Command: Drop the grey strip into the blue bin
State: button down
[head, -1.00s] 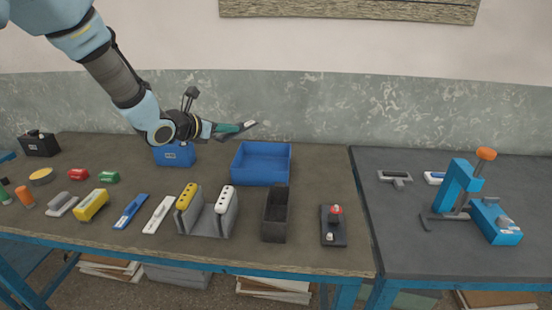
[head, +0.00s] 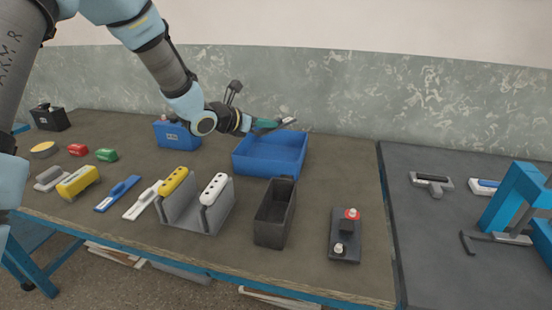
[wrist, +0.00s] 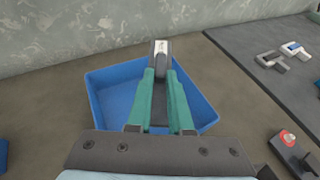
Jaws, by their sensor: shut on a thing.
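My gripper (head: 272,124) has teal fingers and is shut on the grey strip (head: 288,121). The strip's dark body runs between the fingers in the wrist view, and its light end (wrist: 160,48) sticks out past the fingertips. The blue bin (head: 268,166) is a wide open tray on the table, below my gripper. In the wrist view the bin (wrist: 101,103) spreads on both sides of the fingers, and the strip's tip overlaps its far rim. The fingers hide part of the bin's floor; the visible floor is bare.
A blue box (head: 176,135) stands left of the bin. In front are a grey holder (head: 200,213) with yellow and white strips, a dark open box (head: 275,215) and a dark block with a red knob (head: 346,240). A second table (head: 430,230) adjoins at the right.

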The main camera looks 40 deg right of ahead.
jog(key=shift+f+b, duration=0.75)
jog(key=shift+f, duration=2.1)
jog(key=c, duration=0.7)
grip_release()
jog(key=shift+c, duration=0.2)
jog(key=b+v, duration=0.2)
jog(key=v, duration=0.9)
